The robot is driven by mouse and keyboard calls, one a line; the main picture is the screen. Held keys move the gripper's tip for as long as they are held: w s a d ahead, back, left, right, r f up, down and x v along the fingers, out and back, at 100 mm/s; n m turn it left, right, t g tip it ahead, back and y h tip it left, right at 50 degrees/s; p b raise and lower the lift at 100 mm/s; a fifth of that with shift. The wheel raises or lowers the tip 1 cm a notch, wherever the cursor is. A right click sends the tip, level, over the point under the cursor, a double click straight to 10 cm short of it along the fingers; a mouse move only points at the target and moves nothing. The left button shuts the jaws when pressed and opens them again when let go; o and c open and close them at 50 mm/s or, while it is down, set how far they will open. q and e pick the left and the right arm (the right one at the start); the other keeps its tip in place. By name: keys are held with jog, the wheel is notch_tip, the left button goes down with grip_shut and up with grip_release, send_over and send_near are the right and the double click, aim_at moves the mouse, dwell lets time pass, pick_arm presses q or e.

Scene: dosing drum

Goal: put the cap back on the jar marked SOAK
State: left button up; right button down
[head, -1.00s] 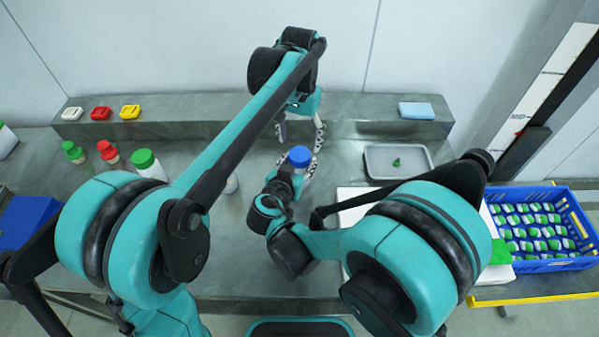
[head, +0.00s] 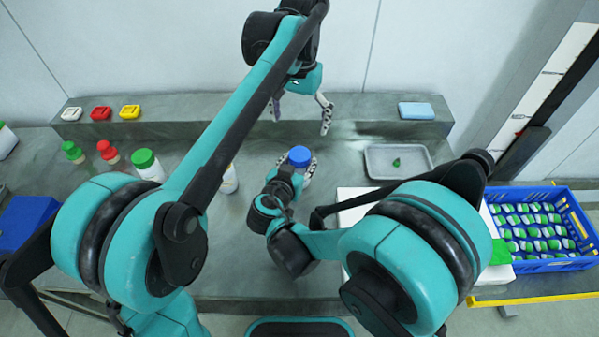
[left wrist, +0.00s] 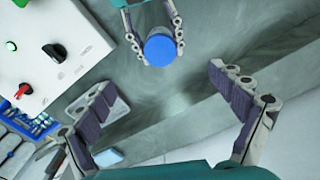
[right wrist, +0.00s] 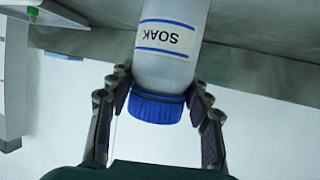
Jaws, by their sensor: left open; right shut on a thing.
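The jar marked SOAK (right wrist: 168,45) is white with blue lines on its label; it shows upside down in the right wrist view. The blue cap (right wrist: 157,107) sits on its mouth and looks straight; how tight it is cannot be told. The cap also shows from above in the head view (head: 300,156) and the left wrist view (left wrist: 159,49). My right gripper (head: 297,170) is shut on the jar, its fingers on both sides near the cap. My left gripper (head: 301,119) is open and empty, above and behind the cap, apart from it.
A grey tray (head: 369,170) with a small green piece lies to the right. A blue crate (head: 548,265) of jars stands far right. Several capped bottles (head: 145,163) stand left. A raised ledge (head: 220,105) at the back carries small containers and a light-blue block (head: 416,110).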

pick_arm(q)
notch_tip(320, 180, up, 6)
jog(key=shift+r, duration=0.15)
pick_arm(e)
jog(key=c, duration=0.6)
grip_release()
jog(key=shift+s, duration=0.1)
jog(key=v, duration=1.1)
jog(key=shift+s, duration=0.4)
jog(key=shift+a+r, duration=0.1)
jog(key=shift+r, duration=0.05)
